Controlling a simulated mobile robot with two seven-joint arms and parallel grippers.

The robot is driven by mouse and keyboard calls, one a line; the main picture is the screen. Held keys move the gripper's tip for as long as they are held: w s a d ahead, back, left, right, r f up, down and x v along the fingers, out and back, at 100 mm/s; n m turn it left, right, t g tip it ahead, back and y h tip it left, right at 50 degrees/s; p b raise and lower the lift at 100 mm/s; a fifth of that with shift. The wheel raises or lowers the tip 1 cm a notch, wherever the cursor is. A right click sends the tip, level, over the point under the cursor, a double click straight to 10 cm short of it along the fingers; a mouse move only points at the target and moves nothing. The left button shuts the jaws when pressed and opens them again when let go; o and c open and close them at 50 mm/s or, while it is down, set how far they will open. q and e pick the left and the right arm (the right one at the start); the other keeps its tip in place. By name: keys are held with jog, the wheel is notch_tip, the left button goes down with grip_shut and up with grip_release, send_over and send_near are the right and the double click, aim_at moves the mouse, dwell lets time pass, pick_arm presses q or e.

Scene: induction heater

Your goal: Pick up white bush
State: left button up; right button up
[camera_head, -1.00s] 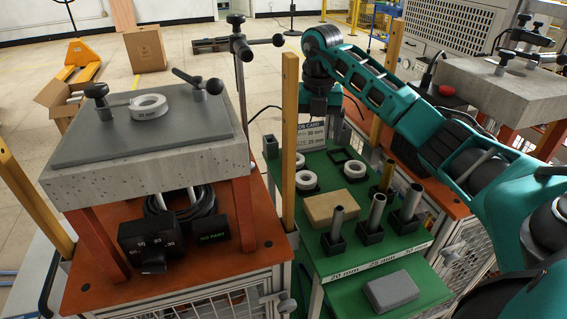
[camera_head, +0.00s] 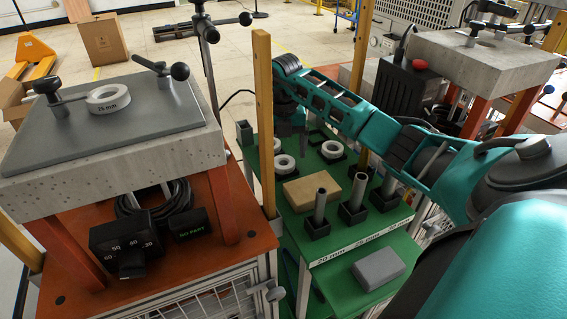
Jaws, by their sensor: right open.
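Several white ring-shaped bushes are in view. One bush (camera_head: 284,172) lies on the green table (camera_head: 345,243), another bush (camera_head: 332,156) lies to its right, and a third (camera_head: 277,147) shows partly behind the first. A white bush marked 25 mm (camera_head: 110,106) lies on the grey plate at the left. My right gripper (camera_head: 291,146) points down over the back of the green table, close to the bushes there. It is open, and no bush shows in it. The fingertips are small and dark, so I cannot tell their exact height. My left gripper is out of view.
A yellow post (camera_head: 263,130) stands just left of my right gripper. A cardboard-coloured block (camera_head: 312,190), upright metal tubes in black holders (camera_head: 354,211) and a grey block (camera_head: 378,268) occupy the front of the green table. A heater control box (camera_head: 128,245) is at left.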

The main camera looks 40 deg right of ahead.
aim_at(284, 164)
jog(key=shift+f, duration=1.35)
jog(key=shift+c, duration=0.5)
jog(key=c, duration=1.2)
